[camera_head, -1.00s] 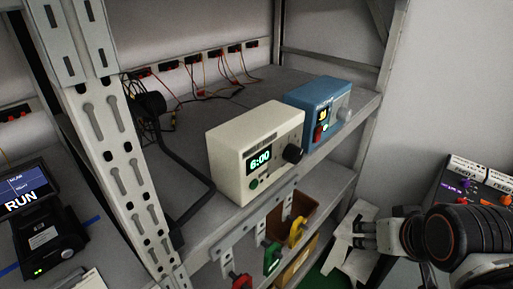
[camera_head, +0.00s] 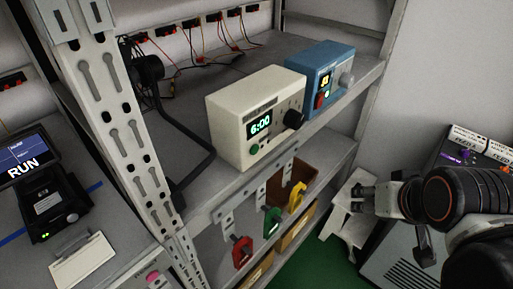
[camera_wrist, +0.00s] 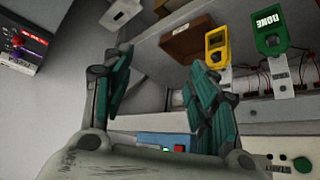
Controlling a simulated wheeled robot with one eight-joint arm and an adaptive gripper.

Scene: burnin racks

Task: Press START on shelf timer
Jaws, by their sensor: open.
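The shelf timer is a cream box (camera_head: 228,125) on the rack's upper shelf in the head view. Its lit display (camera_head: 259,125) reads 6:00, with a green button (camera_head: 254,149) below and a black knob (camera_head: 293,119) to the right. In the wrist view, part of a cream front (camera_wrist: 262,158) with a green button (camera_wrist: 302,164) shows at lower right. My gripper (camera_head: 359,198) is right of the rack, lower than the timer and apart from it. In the wrist view my gripper (camera_wrist: 160,70) has its fingers spread with nothing between them.
A blue device (camera_head: 320,72) stands right beside the timer. Red, green and yellow tags (camera_head: 271,222) hang below the shelf edge. A perforated upright (camera_head: 115,130) stands left of the timer. A panel with buttons (camera_head: 475,155) is at far right. Space before the timer's front looks clear.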

